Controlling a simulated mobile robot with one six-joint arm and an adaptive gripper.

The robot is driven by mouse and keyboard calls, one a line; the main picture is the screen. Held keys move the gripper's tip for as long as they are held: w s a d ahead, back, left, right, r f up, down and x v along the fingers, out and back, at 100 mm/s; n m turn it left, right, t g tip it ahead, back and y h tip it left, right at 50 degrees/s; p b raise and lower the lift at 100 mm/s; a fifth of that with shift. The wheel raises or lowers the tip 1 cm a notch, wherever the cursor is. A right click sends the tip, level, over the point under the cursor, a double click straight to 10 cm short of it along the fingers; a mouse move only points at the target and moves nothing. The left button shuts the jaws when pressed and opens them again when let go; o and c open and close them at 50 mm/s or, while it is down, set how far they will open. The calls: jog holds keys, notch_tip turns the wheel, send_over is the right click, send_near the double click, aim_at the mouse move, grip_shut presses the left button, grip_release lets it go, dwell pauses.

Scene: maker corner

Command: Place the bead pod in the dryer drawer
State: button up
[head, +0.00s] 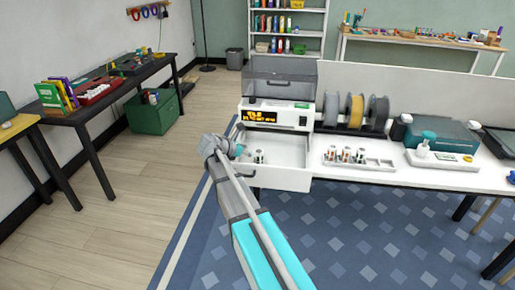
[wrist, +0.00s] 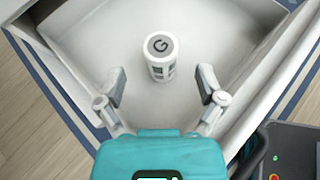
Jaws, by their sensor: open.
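The dryer drawer (head: 284,177) is pulled open at the front of the dryer (head: 279,112). In the wrist view the pod (wrist: 161,58) stands on the drawer floor (wrist: 108,32), just beyond my open fingertips. My gripper (wrist: 162,84) is over the drawer with its fingers spread, apart from the pod and holding nothing. In the head view my gripper (head: 240,151) is at the drawer's left side, partly hidden by my arm.
A white tray (head: 385,164) with several similar pods lies right of the drawer. Filament spools (head: 355,111) stand behind it. A teal machine (head: 440,135) and a pump bottle (head: 424,145) are farther right. The dryer's smoky lid (head: 280,78) is raised.

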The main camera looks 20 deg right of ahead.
jog(key=p+v, duration=0.2)
jog(key=v, duration=0.4)
jog(key=shift+a+r+p, duration=0.2)
jog(key=shift+a+p, duration=0.1)
dwell(0.3)
